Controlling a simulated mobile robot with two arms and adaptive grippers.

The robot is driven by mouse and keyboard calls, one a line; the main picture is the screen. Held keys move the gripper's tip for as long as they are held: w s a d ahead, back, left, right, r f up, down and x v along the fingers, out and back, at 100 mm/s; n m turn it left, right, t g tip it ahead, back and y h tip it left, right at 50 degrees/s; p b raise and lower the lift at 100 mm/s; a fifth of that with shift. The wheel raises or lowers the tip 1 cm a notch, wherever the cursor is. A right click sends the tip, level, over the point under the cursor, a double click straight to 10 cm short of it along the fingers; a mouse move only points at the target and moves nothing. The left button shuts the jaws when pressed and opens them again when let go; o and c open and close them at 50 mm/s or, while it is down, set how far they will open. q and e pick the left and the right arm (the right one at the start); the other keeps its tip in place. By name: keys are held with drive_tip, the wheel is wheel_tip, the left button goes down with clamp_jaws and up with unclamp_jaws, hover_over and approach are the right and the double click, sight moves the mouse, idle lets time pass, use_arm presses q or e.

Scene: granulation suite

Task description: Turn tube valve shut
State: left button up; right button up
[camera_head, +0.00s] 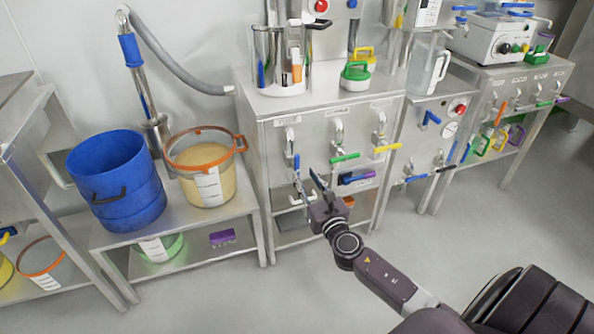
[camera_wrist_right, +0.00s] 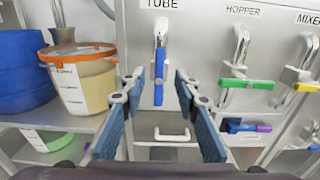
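The tube valve has a blue lever (camera_head: 297,162) on the front of the steel cabinet. In the right wrist view the blue lever (camera_wrist_right: 159,82) hangs straight down from its silver fitting, under the label TUBE. My right gripper (camera_head: 308,179) is in front of the cabinet, just below and beside the lever. In the wrist view the right gripper (camera_wrist_right: 158,78) is open, with its two blue-padded fingers apart on either side of the lever. Nothing is held. I cannot tell whether the fingers reach the lever's depth. My left gripper is not in view.
To the right, the hopper valve has a green lever (camera_head: 345,158) and the mixer valve a yellow lever (camera_head: 388,148), both lying roughly sideways. A white handle (camera_wrist_right: 172,134) is below the tube valve. A blue drum (camera_head: 117,185) and an orange-rimmed tub (camera_head: 211,187) stand left.

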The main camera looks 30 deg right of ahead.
sight(298, 164)
drive_tip(key=b+x, duration=0.1)
drive_tip(key=x, duration=0.5)
drive_tip(key=shift+w, duration=0.25)
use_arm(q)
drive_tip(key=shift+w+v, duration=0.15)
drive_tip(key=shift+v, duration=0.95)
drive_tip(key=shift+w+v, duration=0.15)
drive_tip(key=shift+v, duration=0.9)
use_arm(e)
drive_tip(key=shift+w+d, duration=0.1)
drive_tip(key=shift+w, duration=0.55)
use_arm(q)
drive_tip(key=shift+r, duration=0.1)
use_arm(e)
drive_tip(key=shift+c, duration=0.3)
clamp_jaws()
